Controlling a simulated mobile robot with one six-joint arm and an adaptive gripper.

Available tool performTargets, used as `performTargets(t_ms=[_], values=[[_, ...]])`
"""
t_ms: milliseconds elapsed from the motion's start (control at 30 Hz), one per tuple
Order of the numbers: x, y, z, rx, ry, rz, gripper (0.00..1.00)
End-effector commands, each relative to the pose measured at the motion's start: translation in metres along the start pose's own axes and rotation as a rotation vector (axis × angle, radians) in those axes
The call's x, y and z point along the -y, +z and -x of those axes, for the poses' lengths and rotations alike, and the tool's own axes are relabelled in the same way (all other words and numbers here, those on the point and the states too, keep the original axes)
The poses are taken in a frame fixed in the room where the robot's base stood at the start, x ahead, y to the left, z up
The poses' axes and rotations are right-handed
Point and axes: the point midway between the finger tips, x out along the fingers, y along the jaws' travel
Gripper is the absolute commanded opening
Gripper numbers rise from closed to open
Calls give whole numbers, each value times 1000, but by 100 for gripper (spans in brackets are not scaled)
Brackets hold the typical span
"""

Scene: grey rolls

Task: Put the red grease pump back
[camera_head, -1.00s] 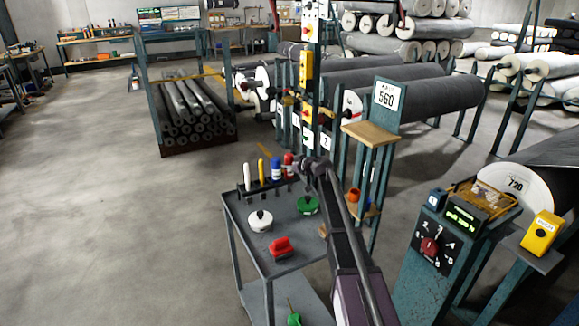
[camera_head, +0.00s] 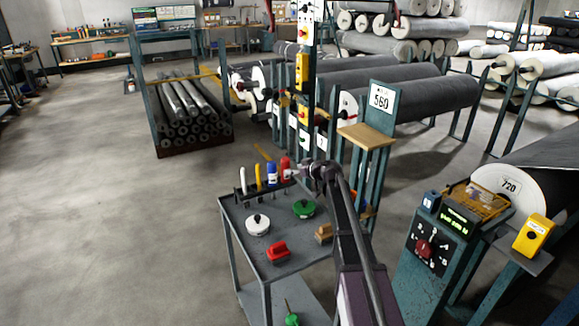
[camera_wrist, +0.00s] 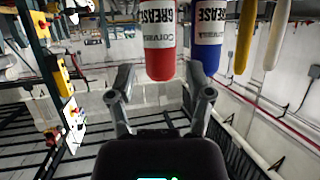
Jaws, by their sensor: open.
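The red grease pump (camera_head: 285,167) stands upright at the right end of a row on the grey cart, beside the blue one (camera_head: 272,174). My gripper (camera_head: 298,173) is just to its right in the head view, at about its height. In the wrist view, my gripper (camera_wrist: 160,82) is open, and the red pump (camera_wrist: 159,45) appears between its fingertips. The blue pump (camera_wrist: 208,42) is close to the right finger. I cannot tell whether either finger touches a pump.
A yellow pump (camera_head: 258,177) and a white one (camera_head: 243,181) stand farther left in the row. The cart top (camera_head: 290,232) also holds a white lidded item (camera_head: 257,226), a green one (camera_head: 304,209), a red one (camera_head: 278,252) and a tan block (camera_head: 324,234). A post with a wooden shelf (camera_head: 366,136) stands close behind my arm.

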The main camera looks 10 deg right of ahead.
Motion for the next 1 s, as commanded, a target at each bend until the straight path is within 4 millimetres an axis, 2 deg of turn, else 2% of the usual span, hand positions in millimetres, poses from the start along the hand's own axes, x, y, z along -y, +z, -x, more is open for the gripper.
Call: performTargets(t_ms=[33, 100, 400, 1000], values=[[1, -2, 13, 0, 2, -1, 66], [1, -2, 24, -1, 2, -1, 66], [1, -1, 54, -1, 0, -1, 66], [0, 0, 57, -1, -1, 0, 66]])
